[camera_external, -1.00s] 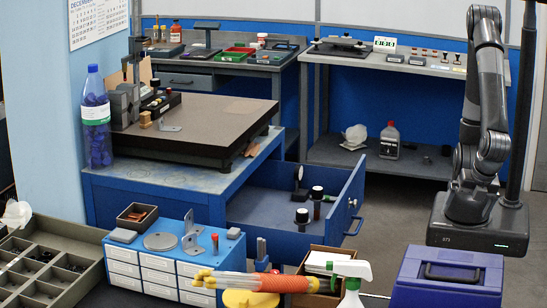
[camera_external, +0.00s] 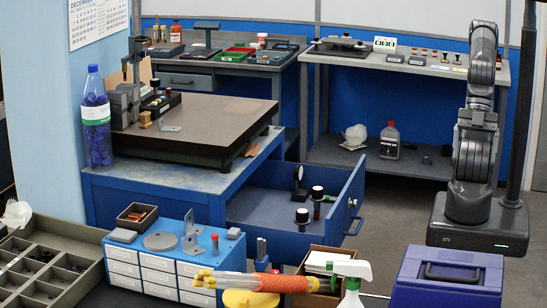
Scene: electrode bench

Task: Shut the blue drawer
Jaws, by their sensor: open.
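The blue drawer (camera_external: 341,207) stands pulled out to the right from under the blue bench (camera_external: 150,190). Its front panel carries a blue bar handle and faces right, towards my arm. Inside the drawer are a few small black-topped items (camera_external: 302,216), and its floor shows between them. My arm stands at the right, apart from the drawer, with clear floor between them. It is folded upright above its base. I cannot make out my gripper's fingers in this view.
A blue toolbox (camera_external: 448,280) stands at the front right. A spray bottle (camera_external: 351,285), an open cardboard box (camera_external: 318,262) and a small blue drawer cabinet (camera_external: 172,262) stand in front of the drawer. A grey bench (camera_external: 385,160) with a low shelf is behind.

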